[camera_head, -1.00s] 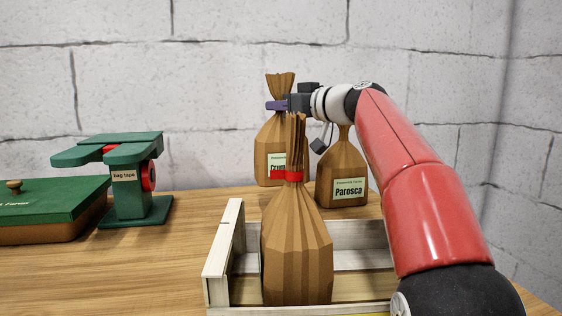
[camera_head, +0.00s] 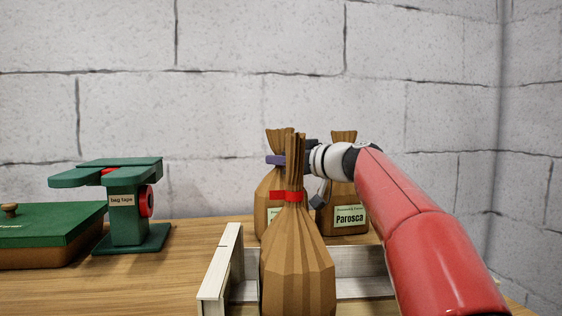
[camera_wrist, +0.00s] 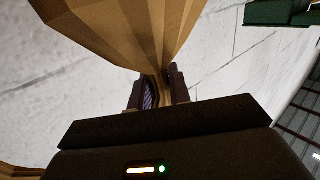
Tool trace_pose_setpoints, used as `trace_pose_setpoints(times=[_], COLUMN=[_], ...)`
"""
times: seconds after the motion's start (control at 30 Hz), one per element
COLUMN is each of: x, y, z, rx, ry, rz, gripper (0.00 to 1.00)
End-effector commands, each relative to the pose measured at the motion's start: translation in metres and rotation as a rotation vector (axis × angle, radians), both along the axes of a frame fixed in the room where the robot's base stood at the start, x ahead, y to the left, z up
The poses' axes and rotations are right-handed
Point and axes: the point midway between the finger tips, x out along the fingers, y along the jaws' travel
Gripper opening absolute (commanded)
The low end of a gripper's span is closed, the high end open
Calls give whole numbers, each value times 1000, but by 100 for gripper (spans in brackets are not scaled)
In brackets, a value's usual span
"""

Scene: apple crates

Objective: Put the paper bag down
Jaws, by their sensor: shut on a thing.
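My gripper (camera_head: 277,160) is shut on the gathered neck of a brown paper bag (camera_head: 263,205), behind the front bag in the head view. The held bag is upright and its base looks level with the tabletop; contact is hidden. A label edge shows on it, mostly covered by the front bag. In the wrist view the neck of the bag (camera_wrist: 150,35) is pinched between both fingers (camera_wrist: 160,88).
A taped paper bag (camera_head: 298,265) stands in front, in or at a wooden crate (camera_head: 220,268). A bag labelled Parosca (camera_head: 349,217) stands right of the held one. A green bag-tape stand (camera_head: 128,215) and a green-lidded box (camera_head: 45,235) are left. Table (camera_head: 185,262) between is clear.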

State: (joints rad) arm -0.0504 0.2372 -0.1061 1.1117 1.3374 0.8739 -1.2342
Motion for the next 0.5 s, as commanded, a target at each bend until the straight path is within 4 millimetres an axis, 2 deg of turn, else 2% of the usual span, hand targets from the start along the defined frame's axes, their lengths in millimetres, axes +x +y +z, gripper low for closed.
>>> trace_pose_setpoints(times=[0.23, 0.27, 0.3, 0.4, 0.5], x=[-1, 0, 0, 0, 0], y=[0, 0, 0, 0, 0], z=[-5, -5, -5, -5, -5], rx=[1, 0, 0, 0, 0], ry=[-2, 0, 0, 0, 0], rz=[0, 0, 0, 0, 0], gripper=[0, 23, 28, 41, 41])
